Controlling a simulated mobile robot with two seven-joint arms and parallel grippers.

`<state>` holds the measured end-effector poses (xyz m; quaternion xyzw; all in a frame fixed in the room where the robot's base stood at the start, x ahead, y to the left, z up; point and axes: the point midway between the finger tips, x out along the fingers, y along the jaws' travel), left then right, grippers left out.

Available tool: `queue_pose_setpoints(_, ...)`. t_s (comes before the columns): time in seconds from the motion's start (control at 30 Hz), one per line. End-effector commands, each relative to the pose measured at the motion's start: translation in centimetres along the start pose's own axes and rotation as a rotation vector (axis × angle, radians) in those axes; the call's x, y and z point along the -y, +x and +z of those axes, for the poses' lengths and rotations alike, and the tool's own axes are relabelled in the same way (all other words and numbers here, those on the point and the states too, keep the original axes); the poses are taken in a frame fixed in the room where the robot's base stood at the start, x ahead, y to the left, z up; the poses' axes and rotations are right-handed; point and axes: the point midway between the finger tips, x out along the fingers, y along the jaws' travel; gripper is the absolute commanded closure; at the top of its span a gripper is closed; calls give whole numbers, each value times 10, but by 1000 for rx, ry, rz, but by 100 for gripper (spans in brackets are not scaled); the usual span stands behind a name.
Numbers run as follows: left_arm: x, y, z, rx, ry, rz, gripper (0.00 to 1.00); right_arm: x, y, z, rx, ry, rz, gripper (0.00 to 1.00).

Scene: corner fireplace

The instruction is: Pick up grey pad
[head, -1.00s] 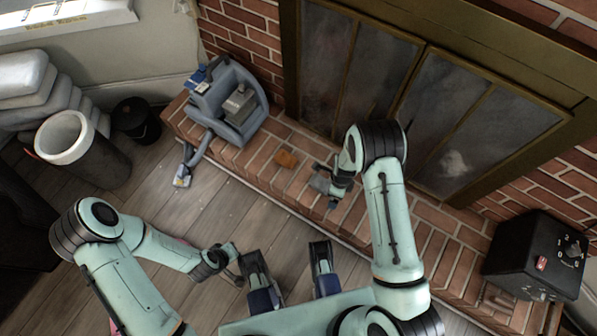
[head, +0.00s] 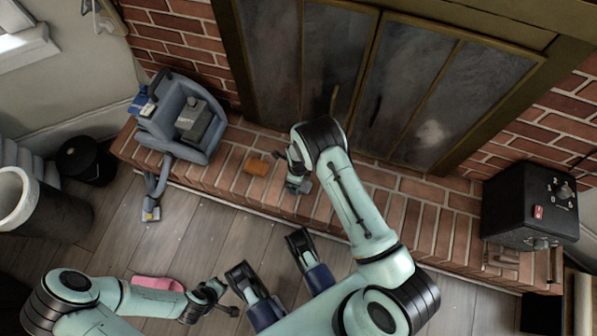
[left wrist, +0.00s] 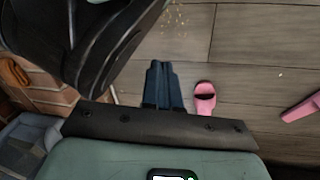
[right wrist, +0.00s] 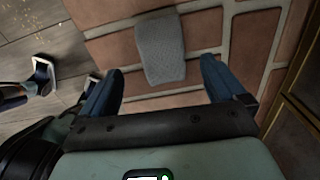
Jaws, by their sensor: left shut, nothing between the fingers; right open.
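The grey pad (right wrist: 160,48) lies flat on the brick hearth in the right wrist view. It is just ahead of my right gripper (right wrist: 160,85), between the lines of its two spread fingers and not gripped. In the head view my right gripper (head: 297,176) is over the hearth, and I cannot clearly tell the pad from the gripper there. My left gripper (left wrist: 163,85) is shut and empty above the wooden floor. It also shows at lower left in the head view (head: 222,300).
An orange object (head: 257,167) lies on the hearth left of my right gripper. A blue-grey machine with a hose (head: 180,120) stands farther left. A black safe (head: 528,205) is at right. Glass fireplace doors (head: 400,90) stand behind. Pink slippers (left wrist: 204,97) lie on the floor.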

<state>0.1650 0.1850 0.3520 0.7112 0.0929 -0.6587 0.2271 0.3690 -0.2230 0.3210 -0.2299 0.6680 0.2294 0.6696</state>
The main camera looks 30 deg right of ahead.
Motion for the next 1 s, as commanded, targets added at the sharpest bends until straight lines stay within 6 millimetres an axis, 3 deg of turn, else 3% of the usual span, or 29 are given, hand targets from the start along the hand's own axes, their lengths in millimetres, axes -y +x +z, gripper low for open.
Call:
queue_pose_setpoints(0.1, 12, 13, 14, 47, -14, -21, 100, 2, 23, -4, -3, 1, 2, 3)
queue_pose_setpoints(0.23, 21, 19, 25, 87, -26, -39, 100, 2, 38, -3, -3, 0, 2, 3)
queue_pose_setpoints(0.53, 24, 19, 30, 102, -30, -45, 100, 3, 42, -3, -1, 1, 0, 3)
queue_pose_setpoints(0.57, 24, 19, 29, 101, -30, -45, 100, 3, 42, -3, -1, 1, 0, 6)
queue_pose_setpoints(0.73, 23, 19, 29, 100, -29, -44, 100, 3, 42, -3, -1, 0, 0, 62)
queue_pose_setpoints(1.0, 23, 19, 29, 99, -28, -44, 100, 3, 42, -3, -1, 0, 0, 63)
